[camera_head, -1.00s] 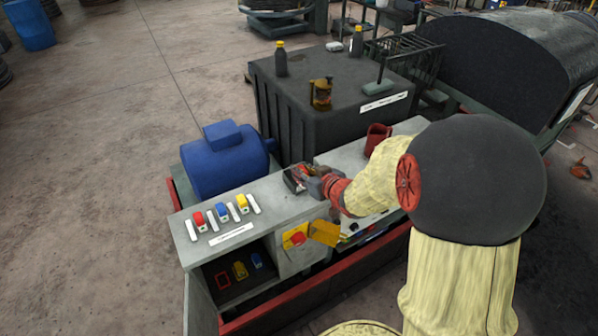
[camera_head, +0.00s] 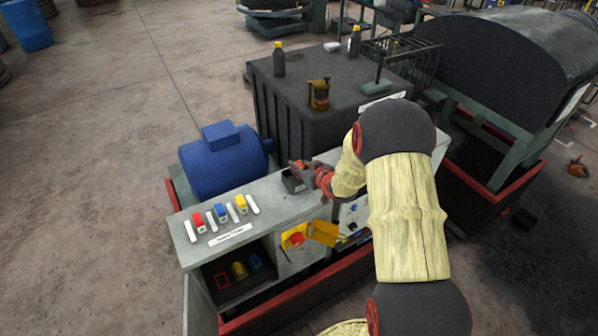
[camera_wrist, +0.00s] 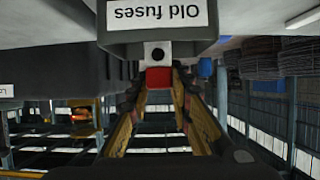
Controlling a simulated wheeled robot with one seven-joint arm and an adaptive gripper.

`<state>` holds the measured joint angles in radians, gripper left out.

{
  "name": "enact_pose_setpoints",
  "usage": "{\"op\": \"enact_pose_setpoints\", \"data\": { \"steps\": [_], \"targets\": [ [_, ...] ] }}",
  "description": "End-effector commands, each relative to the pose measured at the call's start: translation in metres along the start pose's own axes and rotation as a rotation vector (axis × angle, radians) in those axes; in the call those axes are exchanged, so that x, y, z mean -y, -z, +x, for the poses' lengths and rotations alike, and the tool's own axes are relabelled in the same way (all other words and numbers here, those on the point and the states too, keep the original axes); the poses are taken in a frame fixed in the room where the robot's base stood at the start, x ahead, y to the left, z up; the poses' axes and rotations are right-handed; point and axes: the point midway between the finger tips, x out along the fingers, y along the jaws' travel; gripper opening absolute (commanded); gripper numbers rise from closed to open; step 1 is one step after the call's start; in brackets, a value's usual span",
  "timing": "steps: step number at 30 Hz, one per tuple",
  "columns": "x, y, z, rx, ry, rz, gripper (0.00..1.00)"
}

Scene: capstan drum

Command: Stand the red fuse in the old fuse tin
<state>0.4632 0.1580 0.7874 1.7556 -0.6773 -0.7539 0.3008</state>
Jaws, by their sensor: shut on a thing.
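The old fuse tin (camera_head: 291,185) is a small dark box on the bench top, and its "Old fuses" label shows upside down in the wrist view (camera_wrist: 153,14). My gripper (camera_wrist: 158,88) is shut on the red fuse (camera_wrist: 158,78), whose red part sits between the fingertips with a pale end bearing a dark dot beyond it. In the head view my gripper (camera_head: 303,170) is at the tin, low over it. The fuse's lower end and the tin's inside are hidden, so I cannot tell whether the fuse touches the tin.
A row of red, blue and yellow fuses (camera_head: 221,212) with white strips lies on the bench left of the tin. A blue motor (camera_head: 222,163) stands behind the bench. A yellow flap (camera_head: 324,233) and red knob (camera_head: 297,239) are on the front. A dark cabinet (camera_head: 300,120) stands behind.

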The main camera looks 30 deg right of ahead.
Motion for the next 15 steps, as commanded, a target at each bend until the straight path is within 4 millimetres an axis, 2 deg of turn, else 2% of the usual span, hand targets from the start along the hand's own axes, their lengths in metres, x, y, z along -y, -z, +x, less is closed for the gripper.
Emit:
{"op": "enact_pose_setpoints", "data": {
  "steps": [1, 4, 15],
  "targets": [
    [0.001, -0.010, 0.003, 0.006, 0.002, 0.004, 0.00],
    [0.001, -0.021, 0.009, 0.005, 0.002, 0.003, 0.00],
    [0.001, -0.027, 0.011, 0.002, 0.001, 0.002, 0.00]
  ]
}}
